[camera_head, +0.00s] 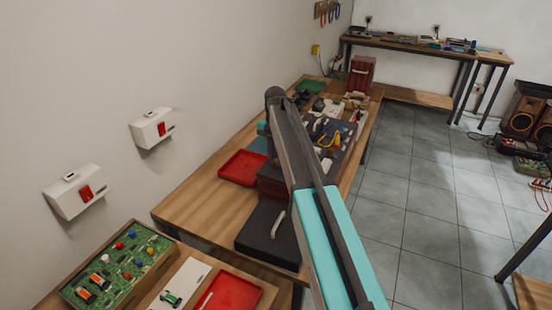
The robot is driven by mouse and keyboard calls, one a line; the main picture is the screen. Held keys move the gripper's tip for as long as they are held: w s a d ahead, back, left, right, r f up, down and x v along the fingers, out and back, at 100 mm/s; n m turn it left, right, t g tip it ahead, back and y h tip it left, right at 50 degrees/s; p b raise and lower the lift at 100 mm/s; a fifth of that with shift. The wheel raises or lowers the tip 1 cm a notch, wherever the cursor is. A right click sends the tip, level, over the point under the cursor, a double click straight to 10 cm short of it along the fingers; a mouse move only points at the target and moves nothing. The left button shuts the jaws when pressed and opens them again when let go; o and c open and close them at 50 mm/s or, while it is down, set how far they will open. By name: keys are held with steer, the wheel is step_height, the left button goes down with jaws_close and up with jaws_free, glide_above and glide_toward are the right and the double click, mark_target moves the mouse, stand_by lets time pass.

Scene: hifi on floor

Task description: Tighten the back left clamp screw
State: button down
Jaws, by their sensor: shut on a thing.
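I cannot pick out a clamp screw for certain in the head view. A green circuit board (118,262) in a wooden frame at the lower left carries several small coloured knobs or parts, too small to identify. My arm, dark with a teal section, crosses the middle of the view from the bottom up to a round dark joint. My gripper is not visible; the arm may hide it, so what it holds cannot be seen.
A long wooden bench (190,205) runs along the left wall with a red tray (243,167), a black case (268,236) and cluttered tools. Another red tray (228,294) lies at the front. Two white boxes (153,128) hang on the wall.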

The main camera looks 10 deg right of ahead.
mark_target(276, 161)
steer(key=c, duration=1.6)
jaws_free()
steer(key=shift+s, duration=0.1)
steer(key=shift+o, duration=0.2)
steer(key=shift+r, duration=0.15)
step_height(276, 161, up, 13)
steer(key=p, duration=0.7)
steer(key=shift+r+p, duration=0.2)
steer(key=shift+p, duration=0.1)
